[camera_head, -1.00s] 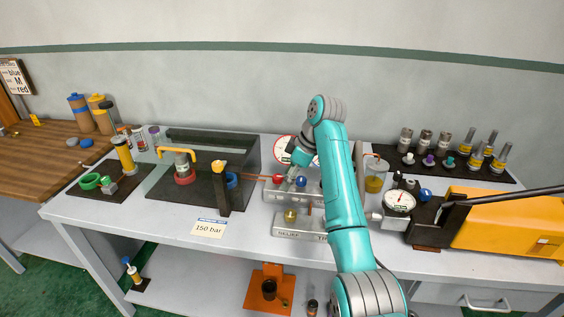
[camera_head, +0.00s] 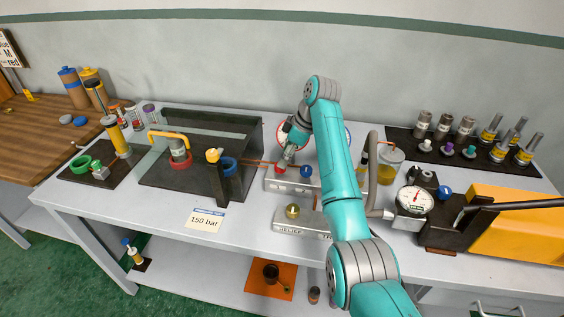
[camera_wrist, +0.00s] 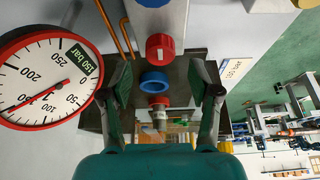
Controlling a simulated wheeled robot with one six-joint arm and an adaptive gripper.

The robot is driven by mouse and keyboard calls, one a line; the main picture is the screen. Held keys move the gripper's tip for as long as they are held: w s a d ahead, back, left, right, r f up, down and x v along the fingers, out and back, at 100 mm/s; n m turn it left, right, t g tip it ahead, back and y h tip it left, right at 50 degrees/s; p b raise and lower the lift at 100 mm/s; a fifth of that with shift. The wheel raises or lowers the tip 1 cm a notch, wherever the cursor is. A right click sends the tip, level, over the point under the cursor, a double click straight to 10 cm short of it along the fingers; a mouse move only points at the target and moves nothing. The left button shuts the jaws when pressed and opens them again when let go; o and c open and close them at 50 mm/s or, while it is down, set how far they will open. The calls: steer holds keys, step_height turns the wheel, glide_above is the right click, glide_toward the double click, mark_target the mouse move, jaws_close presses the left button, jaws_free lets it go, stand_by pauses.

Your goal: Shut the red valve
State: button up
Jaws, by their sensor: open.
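The red valve knob (camera_head: 281,170) sits on a grey block at the back middle of the bench, beside a blue knob (camera_head: 306,171). My gripper (camera_head: 286,161) is over the red knob and partly covers it in the head view. In the wrist view the red knob (camera_wrist: 160,47) has a white mark on it and lies between the lines of my two fingers. My gripper (camera_wrist: 162,70) is open there, with nothing between its fingers. I cannot tell whether a finger touches the knob.
A red-rimmed gauge (camera_wrist: 45,78) marked 150 bar stands close beside my left finger. A dark guarded tray (camera_head: 150,180) holds a blue ring (camera_head: 228,165) and a red ring. A copper pipe runs to the block. A brass knob (camera_head: 292,211) is on the relief block in front.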

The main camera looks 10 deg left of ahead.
steer(key=shift+x, duration=1.8)
steer(key=c, duration=1.2)
